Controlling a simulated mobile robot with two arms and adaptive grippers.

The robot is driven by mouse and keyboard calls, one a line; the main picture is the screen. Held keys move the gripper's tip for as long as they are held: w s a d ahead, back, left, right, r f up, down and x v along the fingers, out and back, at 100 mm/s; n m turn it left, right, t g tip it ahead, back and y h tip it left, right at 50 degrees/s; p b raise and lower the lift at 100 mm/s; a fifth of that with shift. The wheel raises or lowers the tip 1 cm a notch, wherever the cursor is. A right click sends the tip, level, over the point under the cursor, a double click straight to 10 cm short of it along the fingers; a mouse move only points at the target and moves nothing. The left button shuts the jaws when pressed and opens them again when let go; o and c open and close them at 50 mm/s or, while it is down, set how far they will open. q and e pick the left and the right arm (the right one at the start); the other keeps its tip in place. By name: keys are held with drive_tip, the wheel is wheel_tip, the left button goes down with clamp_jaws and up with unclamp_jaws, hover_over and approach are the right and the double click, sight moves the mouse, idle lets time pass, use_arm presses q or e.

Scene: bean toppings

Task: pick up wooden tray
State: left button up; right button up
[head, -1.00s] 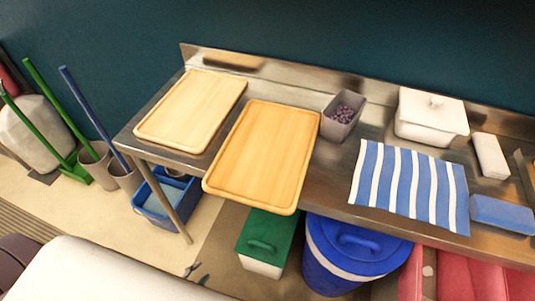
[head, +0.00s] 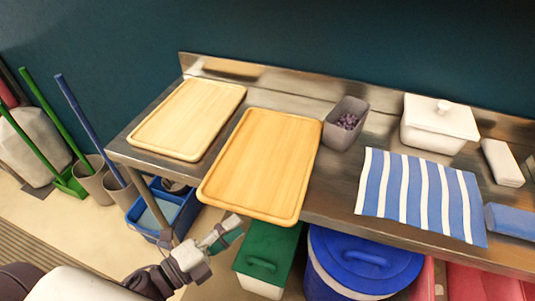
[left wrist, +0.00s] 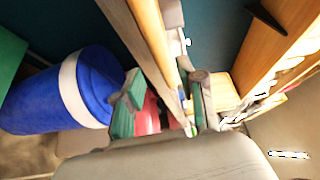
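Two wooden trays are on the metal counter in the head view. A paler wooden tray (head: 188,119) lies at the left. A more orange wooden tray (head: 262,166) lies right of it, its near end sticking out past the counter's front edge. My left gripper (head: 230,232) is below and in front of the orange tray's near left corner. In the left wrist view its two green-padded fingers (left wrist: 165,97) are spread apart, with a wood-coloured edge (left wrist: 150,30) running just beyond them. I cannot tell whether they touch it. My right gripper is not in view.
A grey bin of purple beans (head: 346,122), a white lidded container (head: 438,124) and a striped cloth (head: 420,195) stand to the right on the counter. Below are a green-lidded bin (head: 266,252), a blue lidded barrel (head: 362,262) and a blue tub (head: 166,212).

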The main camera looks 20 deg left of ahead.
sight(259, 209)
use_arm(q)
drive_tip(key=shift+x, duration=1.15)
drive_tip(key=shift+p+x, duration=0.9)
drive_tip(key=shift+x, duration=1.9)
drive_tip(key=shift+s+f, duration=0.15)
drive_tip(key=shift+s, duration=0.05)
clamp_jaws()
